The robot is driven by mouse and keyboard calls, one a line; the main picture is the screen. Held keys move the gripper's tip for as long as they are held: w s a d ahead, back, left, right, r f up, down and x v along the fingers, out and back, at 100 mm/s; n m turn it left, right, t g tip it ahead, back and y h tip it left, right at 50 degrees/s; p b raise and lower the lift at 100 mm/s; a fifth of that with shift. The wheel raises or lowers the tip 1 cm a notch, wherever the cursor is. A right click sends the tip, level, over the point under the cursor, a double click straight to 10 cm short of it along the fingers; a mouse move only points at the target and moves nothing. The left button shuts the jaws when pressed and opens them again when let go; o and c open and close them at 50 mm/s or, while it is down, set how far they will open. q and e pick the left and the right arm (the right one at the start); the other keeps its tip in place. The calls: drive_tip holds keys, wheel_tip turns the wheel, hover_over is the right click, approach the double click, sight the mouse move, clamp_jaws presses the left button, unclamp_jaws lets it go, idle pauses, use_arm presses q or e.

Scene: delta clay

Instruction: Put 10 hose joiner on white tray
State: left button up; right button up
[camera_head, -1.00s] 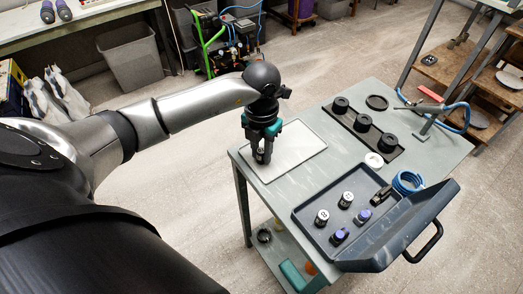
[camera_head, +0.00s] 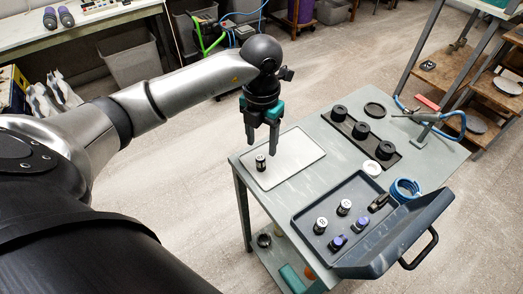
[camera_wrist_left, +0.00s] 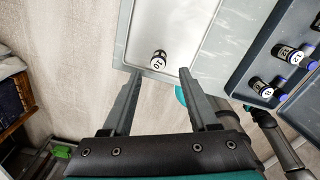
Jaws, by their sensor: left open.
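A hose joiner (camera_head: 261,163), black with a white marked end, stands on the white tray (camera_head: 299,153) near its left end. It also shows on the tray in the left wrist view (camera_wrist_left: 158,60), where its white end appears to read 10. My left gripper (camera_head: 261,146) is open and empty above the tray, with its fingers pointing down and apart from the joiner. My right gripper is not in view.
The dark case (camera_head: 310,205) has its lid open to the right. A black rack (camera_head: 386,163) with round black parts, a white ring (camera_head: 372,167), a coiled blue hose (camera_head: 404,189) and a black dish (camera_head: 375,109) share the grey table. Most of the tray is bare.

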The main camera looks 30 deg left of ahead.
sight(262, 159)
use_arm(q)
wheel_tip(262, 159, up, 5)
drive_tip(key=shift+p, duration=0.3)
idle(0.4)
